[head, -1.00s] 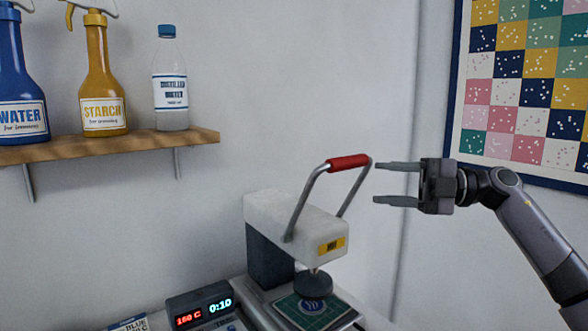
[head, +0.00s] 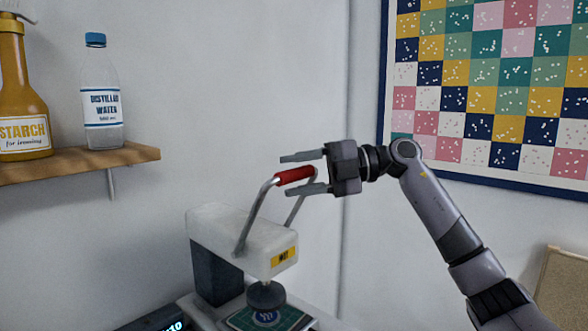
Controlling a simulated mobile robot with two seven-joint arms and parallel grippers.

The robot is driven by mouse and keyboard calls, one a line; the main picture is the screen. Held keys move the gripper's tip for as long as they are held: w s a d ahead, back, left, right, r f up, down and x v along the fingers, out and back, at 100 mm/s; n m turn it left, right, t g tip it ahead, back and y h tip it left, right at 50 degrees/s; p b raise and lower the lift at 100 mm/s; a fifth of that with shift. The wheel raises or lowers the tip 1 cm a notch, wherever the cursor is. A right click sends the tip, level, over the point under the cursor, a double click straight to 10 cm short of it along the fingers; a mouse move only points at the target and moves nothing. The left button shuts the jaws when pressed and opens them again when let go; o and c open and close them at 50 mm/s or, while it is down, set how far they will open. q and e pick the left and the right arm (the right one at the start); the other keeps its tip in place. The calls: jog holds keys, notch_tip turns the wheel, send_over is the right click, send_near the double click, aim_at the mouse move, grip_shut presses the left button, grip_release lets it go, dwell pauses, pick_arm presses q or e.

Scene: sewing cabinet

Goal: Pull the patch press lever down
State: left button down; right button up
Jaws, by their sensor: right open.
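The patch press (head: 240,233) stands at the lower middle of the head view, white on top with a dark column. Its lever (head: 257,213) is a metal frame raised up, with a red grip (head: 295,175) across the top. Under the round dark press head (head: 266,295), a blue round patch (head: 266,316) lies on a green mat. My right gripper (head: 304,172) is open, its two fingers pointing left. One finger shows above the red grip and the other below it, so the grip appears between them. Contact cannot be told. My left gripper is not in view.
A wooden shelf (head: 140,154) at left holds a yellow starch bottle (head: 18,95) and a distilled water bottle (head: 101,95). A patchwork quilt (head: 480,90) hangs on the right wall. A display box (head: 160,322) sits left of the press.

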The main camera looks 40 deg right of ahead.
jog(key=shift+w+a, duration=0.2)
jog(key=shift+a, duration=0.1)
grip_shut()
jog(key=shift+f, duration=0.1)
